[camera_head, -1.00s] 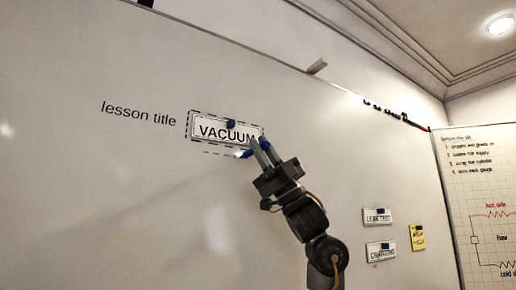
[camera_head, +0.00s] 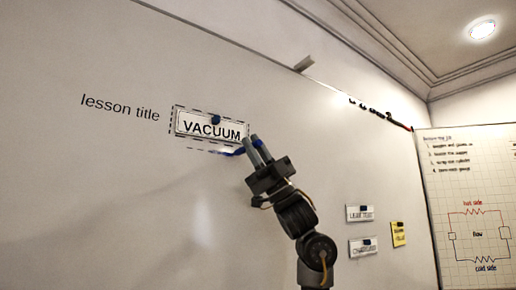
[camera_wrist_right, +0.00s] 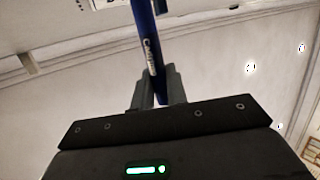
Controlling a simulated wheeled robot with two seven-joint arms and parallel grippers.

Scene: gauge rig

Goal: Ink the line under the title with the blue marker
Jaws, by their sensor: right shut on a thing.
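The title card (camera_head: 212,126) reads VACUUM and sits inside a dashed outline on the whiteboard, right of the printed "lesson title" (camera_head: 120,107). A short dashed line (camera_head: 200,150) runs under the card. My right gripper (camera_head: 254,149) is at the card's lower right corner, shut on the blue marker (camera_wrist_right: 147,45), which shows in the right wrist view pointing away from the jaws. In the head view a blue streak (camera_head: 232,152) lies at the line's right part, by the fingertips; I cannot tell how much is marker and how much is ink. My left gripper is out of view.
To the lower right are two white cards (camera_head: 360,213) (camera_head: 363,246) and a yellow note (camera_head: 398,234). A gridded chart (camera_head: 478,205) hangs at the far right. The board's lower left is clear.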

